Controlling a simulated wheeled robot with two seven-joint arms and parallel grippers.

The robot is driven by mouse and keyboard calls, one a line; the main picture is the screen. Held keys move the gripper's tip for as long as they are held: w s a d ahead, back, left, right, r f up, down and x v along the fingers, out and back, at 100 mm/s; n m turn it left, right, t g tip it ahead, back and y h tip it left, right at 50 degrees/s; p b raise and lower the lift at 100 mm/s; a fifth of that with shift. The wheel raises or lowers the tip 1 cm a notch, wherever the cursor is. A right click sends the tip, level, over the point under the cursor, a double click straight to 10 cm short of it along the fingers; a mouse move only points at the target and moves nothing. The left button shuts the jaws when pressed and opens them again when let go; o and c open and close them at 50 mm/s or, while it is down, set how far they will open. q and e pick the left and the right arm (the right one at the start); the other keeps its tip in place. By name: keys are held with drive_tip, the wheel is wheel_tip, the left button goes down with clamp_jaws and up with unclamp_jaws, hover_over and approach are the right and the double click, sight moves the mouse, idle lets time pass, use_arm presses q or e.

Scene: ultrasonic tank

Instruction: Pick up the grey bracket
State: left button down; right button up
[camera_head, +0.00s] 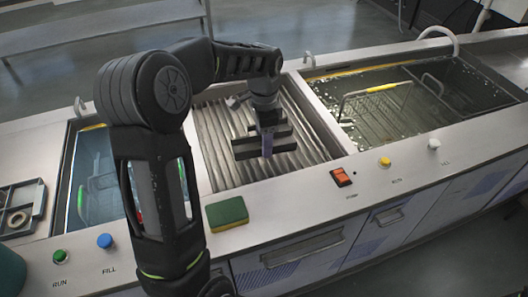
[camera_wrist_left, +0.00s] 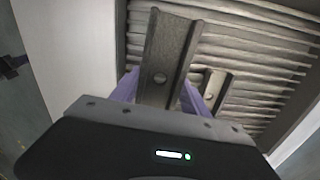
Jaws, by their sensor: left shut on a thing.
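The grey bracket (camera_wrist_left: 166,50) is a channel-shaped metal piece with a round hole. In the left wrist view it stands out between the purple fingers of my left gripper (camera_wrist_left: 160,90), which is shut on it. My right gripper is not in view.
A second metal piece (camera_wrist_left: 213,85) lies on the ribs beside the held bracket. A water tank with a wire basket (camera_head: 385,110) is at the right, another tank (camera_head: 98,185) at the left. A green sponge (camera_head: 227,213) and a red switch (camera_head: 341,177) sit on the front ledge.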

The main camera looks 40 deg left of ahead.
use_arm(q)
drive_tip(key=shift+r, duration=0.45)
drive_tip(key=shift+d, duration=0.1)
